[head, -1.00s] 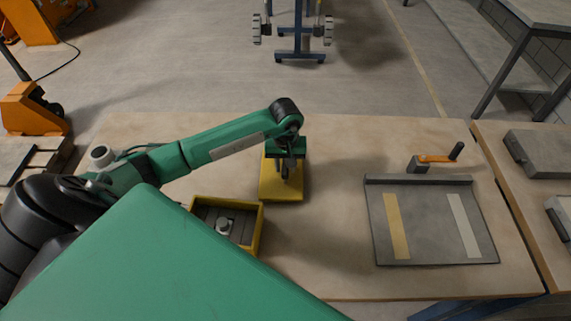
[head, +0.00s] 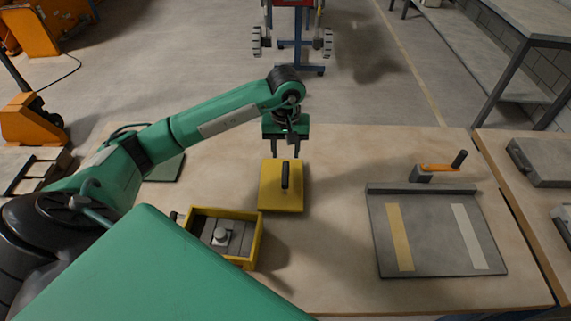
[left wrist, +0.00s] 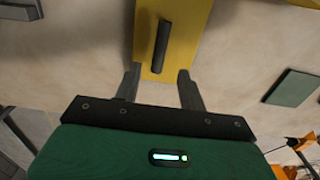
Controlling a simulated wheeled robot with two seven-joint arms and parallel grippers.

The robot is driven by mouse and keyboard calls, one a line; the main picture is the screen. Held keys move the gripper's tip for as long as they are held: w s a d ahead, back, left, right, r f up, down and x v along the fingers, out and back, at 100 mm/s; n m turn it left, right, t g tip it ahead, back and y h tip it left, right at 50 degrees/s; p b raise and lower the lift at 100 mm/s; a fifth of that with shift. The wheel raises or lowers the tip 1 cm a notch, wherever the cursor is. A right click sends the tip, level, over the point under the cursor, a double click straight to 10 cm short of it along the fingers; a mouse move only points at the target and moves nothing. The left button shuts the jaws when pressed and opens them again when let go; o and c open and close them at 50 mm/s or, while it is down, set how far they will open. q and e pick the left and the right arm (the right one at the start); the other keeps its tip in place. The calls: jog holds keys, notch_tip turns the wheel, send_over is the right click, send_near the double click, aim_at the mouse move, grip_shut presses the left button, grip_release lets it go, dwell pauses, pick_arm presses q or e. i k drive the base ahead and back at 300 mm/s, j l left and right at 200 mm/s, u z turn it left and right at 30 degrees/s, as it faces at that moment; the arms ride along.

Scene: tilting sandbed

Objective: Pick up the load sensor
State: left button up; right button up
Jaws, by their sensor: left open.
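The load sensor seems to be the grey block with a pale round knob (head: 221,236) inside the open yellow box (head: 256,240). A yellow lid (head: 270,200) with a black handle (head: 285,175) lies flat on the table behind and right of the box. My left gripper (head: 288,154) is open and empty, raised above the lid's far side, fingers pointing down. In the left wrist view the open fingers (left wrist: 158,78) straddle the line of the handle (left wrist: 160,46), apart from it. The load sensor does not show in the left wrist view. My right gripper is out of view.
A grey plate (head: 436,245) with yellow and white strips lies on the table's right side. An orange-handled clamp (head: 437,168) stands behind it. A dark green pad (head: 165,168) lies behind my left arm. Bare table lies between lid and plate.

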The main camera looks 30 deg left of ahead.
aim_at(222, 237)
jog(key=k+l, duration=1.15)
jog(key=k, duration=0.15)
